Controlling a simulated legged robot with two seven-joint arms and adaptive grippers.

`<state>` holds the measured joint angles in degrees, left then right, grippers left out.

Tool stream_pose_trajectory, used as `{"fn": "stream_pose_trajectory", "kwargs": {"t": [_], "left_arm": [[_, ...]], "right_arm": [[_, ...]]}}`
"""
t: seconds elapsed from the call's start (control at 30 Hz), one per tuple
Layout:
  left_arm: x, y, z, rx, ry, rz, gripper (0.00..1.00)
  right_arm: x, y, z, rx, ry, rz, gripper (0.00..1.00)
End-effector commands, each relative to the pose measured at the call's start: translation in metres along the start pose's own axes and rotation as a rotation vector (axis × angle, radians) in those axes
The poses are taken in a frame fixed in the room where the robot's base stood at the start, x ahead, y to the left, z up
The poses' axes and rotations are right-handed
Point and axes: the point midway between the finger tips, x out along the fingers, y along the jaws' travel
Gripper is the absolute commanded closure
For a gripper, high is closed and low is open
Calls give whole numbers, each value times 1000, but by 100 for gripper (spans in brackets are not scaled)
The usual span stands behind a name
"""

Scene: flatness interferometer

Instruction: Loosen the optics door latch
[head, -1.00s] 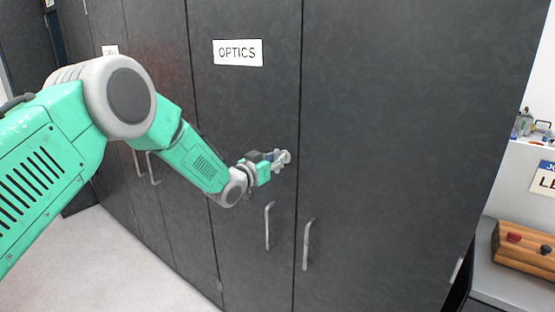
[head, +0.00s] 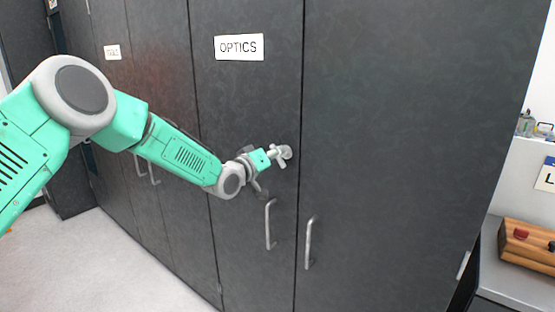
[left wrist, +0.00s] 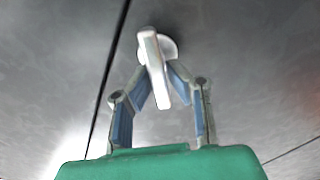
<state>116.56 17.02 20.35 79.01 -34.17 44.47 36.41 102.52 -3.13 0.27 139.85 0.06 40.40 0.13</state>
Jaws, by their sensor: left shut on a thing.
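The optics door (head: 250,110) is a dark grey cabinet door with a white OPTICS label (head: 239,47). Its silver latch (head: 285,152) sits below the label, close to the door's right edge. In the left wrist view the latch (left wrist: 152,50) is a pale bar on a round base, slightly tilted from upright. My left gripper (head: 275,156) is at the latch. In the left wrist view its two blue-padded fingers (left wrist: 158,85) are closed on the bar from both sides. The door looks shut. My right gripper is out of view.
A vertical door handle (head: 268,225) hangs below the latch, and another (head: 309,242) is on the neighbouring door to the right. More cabinet doors stand to the left. A wooden block (head: 530,246) with knobs rests on a grey counter at the right. The pale floor (head: 110,270) is clear.

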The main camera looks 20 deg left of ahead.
Motion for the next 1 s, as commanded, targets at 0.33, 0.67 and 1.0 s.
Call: {"fn": "stream_pose_trajectory", "kwargs": {"t": [0.33,0.67,1.0], "left_arm": [[-1,-10,5,-331,-2,-7,100],[-1,-13,7,-619,-2,-7,100],[-1,-14,8,-807,-2,-9,100]], "right_arm": [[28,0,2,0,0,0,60],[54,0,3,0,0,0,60],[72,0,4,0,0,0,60]]}}
